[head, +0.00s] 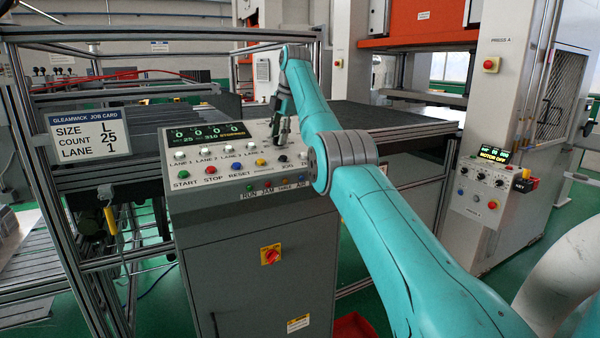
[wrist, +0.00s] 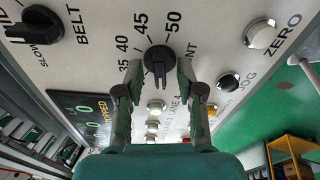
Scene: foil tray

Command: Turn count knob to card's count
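The job card (head: 90,136) at the left of the head view reads SIZE L, COUNT 25, LANE 1. The black count knob (wrist: 159,61) is in the wrist view, with 35, 40, 45 and 50 printed around its far side. Its other marks are hidden or unreadable. Its raised bar runs towards my gripper; I cannot tell its exact setting. My gripper (wrist: 153,82) is open, one finger on each side of the knob. I cannot tell whether either finger touches it. In the head view my gripper (head: 281,138) is over the panel and hides the knob.
The panel display (head: 208,132) shows zeros and a small line that seems to read 25, 310, STOPPED. A black belt knob (wrist: 40,25), jog button (wrist: 229,82) and zero button (wrist: 262,34) sit near the count knob. Coloured buttons line the panel's front.

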